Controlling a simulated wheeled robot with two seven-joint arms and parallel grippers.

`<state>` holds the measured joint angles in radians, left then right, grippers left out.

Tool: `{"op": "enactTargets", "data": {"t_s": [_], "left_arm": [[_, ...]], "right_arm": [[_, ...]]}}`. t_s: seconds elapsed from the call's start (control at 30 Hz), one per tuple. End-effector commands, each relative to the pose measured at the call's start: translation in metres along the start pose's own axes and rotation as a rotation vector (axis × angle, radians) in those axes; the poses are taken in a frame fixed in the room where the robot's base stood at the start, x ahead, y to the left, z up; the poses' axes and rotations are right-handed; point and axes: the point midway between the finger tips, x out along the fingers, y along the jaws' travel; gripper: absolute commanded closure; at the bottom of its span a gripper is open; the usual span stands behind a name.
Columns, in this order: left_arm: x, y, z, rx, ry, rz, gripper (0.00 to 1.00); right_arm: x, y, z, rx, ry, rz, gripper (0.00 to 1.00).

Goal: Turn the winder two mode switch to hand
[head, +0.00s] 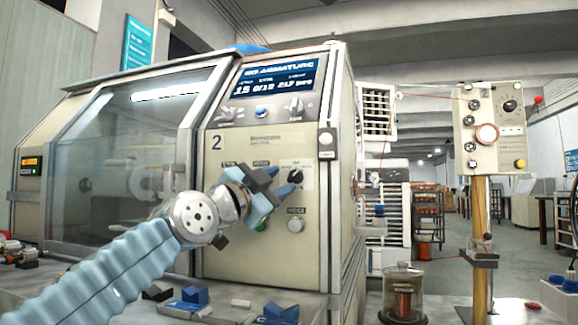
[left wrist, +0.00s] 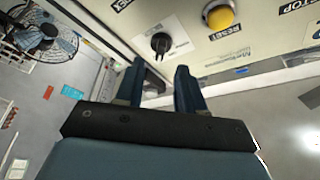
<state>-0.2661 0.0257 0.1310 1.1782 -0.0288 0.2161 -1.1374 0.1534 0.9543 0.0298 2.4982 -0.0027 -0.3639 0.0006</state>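The winder two (head: 236,142) is a cream machine with a large "2" on its front panel. A black rotary knob on a white plate, apparently the mode switch (head: 295,177), sits at the panel's right side. In the left wrist view the knob (left wrist: 160,43) shows just beyond and between my left fingertips. My left gripper (head: 287,185) is in front of the panel, close to the knob; its blue fingers (left wrist: 160,70) are apart with nothing between them. I cannot tell whether they touch the knob. The plate's markings are too small to read. My right gripper is not in view.
A yellow button (left wrist: 218,17) labelled RESET is near the knob. A display (head: 275,82) and small switches are above on the panel. A control box on a wooden post (head: 490,130) and a glass jar (head: 403,290) stand at right. Blue blocks (head: 282,308) lie on the bench.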

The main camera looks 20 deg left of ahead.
Motion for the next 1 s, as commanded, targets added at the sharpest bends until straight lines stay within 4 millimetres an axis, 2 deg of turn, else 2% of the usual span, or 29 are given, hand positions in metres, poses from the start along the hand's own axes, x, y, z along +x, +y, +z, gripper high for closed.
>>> {"op": "enactTargets", "data": {"t_s": [0.03, 0.1, 0.23, 0.6, 0.63, 0.87, 1.0], "left_arm": [[0.012, -0.003, -0.003, -0.001, -0.001, 0.002, 0.62], [0.024, -0.002, -0.002, -0.001, -0.001, 0.002, 0.62], [0.038, -0.002, -0.001, -0.002, 0.0, 0.001, 0.62], [0.045, 0.0, 0.0, -0.001, 0.0, -0.001, 0.62], [0.045, 0.0, 0.0, -0.001, 0.0, -0.001, 0.63], [0.045, 0.0, 0.0, -0.001, 0.0, 0.0, 0.98], [0.045, 0.0, 0.0, -0.004, 0.0, -0.001, 1.0]], "right_arm": [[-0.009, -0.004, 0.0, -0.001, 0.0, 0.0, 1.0], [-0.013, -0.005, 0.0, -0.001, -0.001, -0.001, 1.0], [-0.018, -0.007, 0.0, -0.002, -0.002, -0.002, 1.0], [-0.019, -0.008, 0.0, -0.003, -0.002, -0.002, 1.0], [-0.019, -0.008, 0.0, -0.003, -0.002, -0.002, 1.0], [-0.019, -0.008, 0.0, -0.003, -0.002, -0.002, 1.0], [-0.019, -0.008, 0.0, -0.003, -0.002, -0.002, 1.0]]}}
